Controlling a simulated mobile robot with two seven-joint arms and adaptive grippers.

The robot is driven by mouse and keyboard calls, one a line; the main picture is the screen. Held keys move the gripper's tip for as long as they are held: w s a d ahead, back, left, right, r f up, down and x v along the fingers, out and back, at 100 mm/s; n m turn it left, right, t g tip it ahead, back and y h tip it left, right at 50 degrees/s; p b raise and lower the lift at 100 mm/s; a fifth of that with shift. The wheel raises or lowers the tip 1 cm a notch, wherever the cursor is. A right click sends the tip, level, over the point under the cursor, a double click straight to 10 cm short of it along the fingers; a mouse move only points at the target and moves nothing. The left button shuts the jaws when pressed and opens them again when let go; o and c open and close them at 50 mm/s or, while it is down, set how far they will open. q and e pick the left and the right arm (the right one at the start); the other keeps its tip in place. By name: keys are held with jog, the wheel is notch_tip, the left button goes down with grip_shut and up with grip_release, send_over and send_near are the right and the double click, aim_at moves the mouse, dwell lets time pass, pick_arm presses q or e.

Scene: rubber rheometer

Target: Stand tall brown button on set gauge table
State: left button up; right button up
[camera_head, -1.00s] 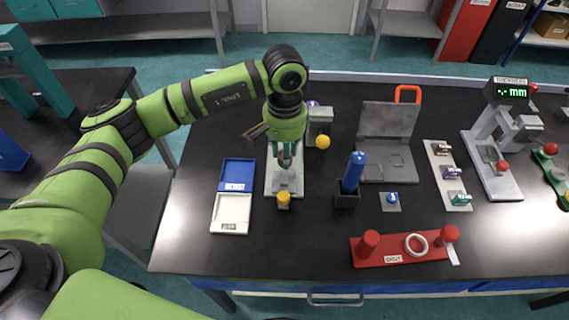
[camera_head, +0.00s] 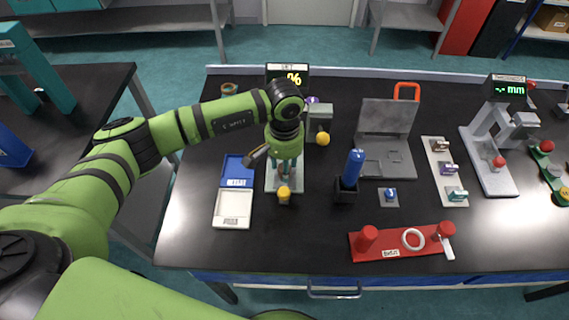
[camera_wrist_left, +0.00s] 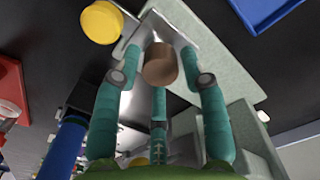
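The tall brown button (camera_wrist_left: 160,64) is a small brown cylinder between my left gripper's teal fingers. In the head view it shows only partly between them. The set gauge's pale grey table (camera_head: 269,180) lies directly under the gripper. The button appears upright on or just above its metal plate; its foot is hidden. My left gripper (camera_head: 285,172) points down, and its fingers appear spread around the button, with small gaps in the left wrist view (camera_wrist_left: 160,72). My right gripper is not in view.
A yellow knob (camera_head: 284,193) stands at the gauge's front edge. A blue-and-white tray (camera_head: 234,205) lies left. A blue cylinder in a black holder (camera_head: 346,196) stands right. A red rack (camera_head: 400,245) lies at the front right. Front-left bench is clear.

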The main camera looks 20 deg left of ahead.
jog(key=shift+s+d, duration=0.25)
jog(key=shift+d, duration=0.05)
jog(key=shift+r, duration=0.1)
pick_arm(q)
jog(key=shift+r+p, duration=0.25)
jog(key=shift+p, duration=0.1)
notch_tip(320, 180, up, 12)
jog(key=b, duration=0.5)
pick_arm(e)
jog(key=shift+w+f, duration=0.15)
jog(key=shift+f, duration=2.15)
pick_arm(q)
jog(key=shift+f, duration=0.1)
